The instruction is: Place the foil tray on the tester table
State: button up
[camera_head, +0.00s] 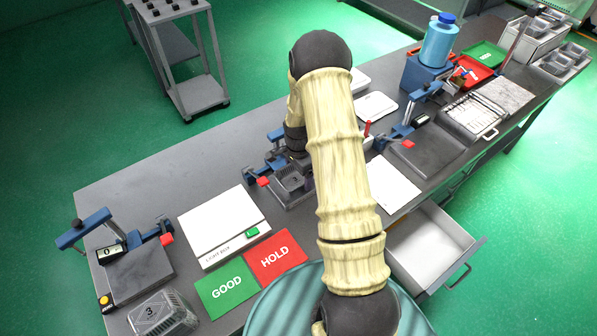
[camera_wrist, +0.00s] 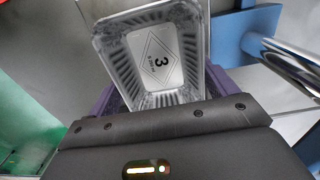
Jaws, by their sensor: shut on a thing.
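My gripper (camera_wrist: 162,88) has its purple fingers on either side of a silver foil tray (camera_wrist: 160,58) marked 3 and is shut on it. The tray is held open side up, and I see into it in the wrist view. In the head view the tray (camera_head: 293,181) is at the middle tester (camera_head: 287,193), a dark base with a blue frame and red knob. My arm hides part of the tester and most of the gripper. I cannot tell whether the tray touches the tester's plate.
Another foil tray (camera_head: 163,315) marked 3 stands at the front left, by a second blue-framed tester (camera_head: 140,272). A white light box (camera_head: 222,225), a green GOOD card (camera_head: 226,291) and a red HOLD card (camera_head: 275,256) lie between. An open drawer (camera_head: 430,245) juts out at right.

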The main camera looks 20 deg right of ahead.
aim_at(298, 178)
jog(key=o, duration=0.8)
notch_tip(298, 178, up, 12)
jog(key=b, duration=0.2)
jog(key=shift+r+b, duration=0.15)
jog(key=shift+b, duration=0.2)
